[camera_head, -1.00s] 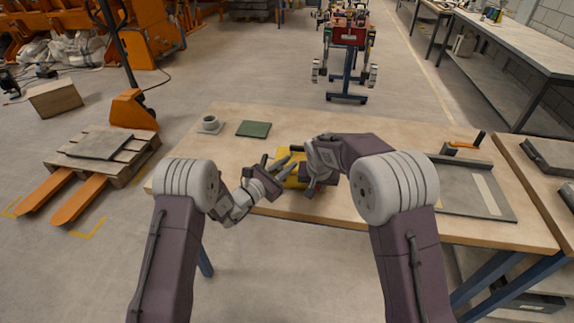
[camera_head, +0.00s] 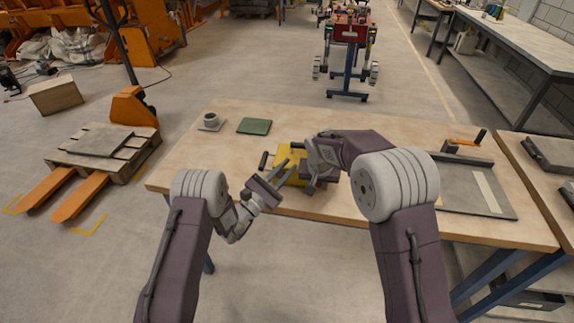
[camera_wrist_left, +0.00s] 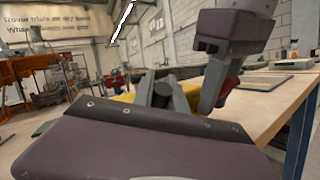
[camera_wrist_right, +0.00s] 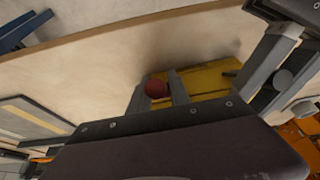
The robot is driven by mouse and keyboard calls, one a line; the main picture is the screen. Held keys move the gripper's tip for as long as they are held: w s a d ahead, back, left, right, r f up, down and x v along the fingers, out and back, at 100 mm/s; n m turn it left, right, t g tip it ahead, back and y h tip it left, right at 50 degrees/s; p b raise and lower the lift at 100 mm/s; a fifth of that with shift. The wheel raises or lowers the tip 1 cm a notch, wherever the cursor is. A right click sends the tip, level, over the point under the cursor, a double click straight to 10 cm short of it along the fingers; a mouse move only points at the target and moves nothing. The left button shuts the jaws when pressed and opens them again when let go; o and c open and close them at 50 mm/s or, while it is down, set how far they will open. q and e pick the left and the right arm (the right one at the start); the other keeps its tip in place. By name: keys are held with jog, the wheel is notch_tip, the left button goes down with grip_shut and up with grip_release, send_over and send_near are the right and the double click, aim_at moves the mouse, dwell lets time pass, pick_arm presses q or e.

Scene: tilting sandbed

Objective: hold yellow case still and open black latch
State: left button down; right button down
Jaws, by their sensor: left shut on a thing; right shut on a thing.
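The yellow case (camera_head: 293,152) lies on the table at its near edge, partly hidden by both grippers. It also shows in the right wrist view (camera_wrist_right: 210,80). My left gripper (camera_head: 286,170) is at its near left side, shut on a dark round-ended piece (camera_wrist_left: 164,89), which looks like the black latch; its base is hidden. My right gripper (camera_head: 318,184) is at the case's right side, shut on a red round knob (camera_wrist_right: 157,88) by the yellow body. A short black bar (camera_head: 263,160) stands at the case's left end.
A grey tray (camera_head: 460,200) and an orange-handled tool (camera_head: 463,142) lie on the right. The table behind the case is clear.

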pick_arm(q)
jog(key=shift+s+f+m+t+h, duration=0.4)
jog(key=shift+s+m+h, duration=0.25)
jog(key=shift+m+h, duration=0.2)
jog(key=c, duration=1.3)
grip_release()
notch_tip(320, 180, up, 10)
jog(key=shift+r, duration=0.1)
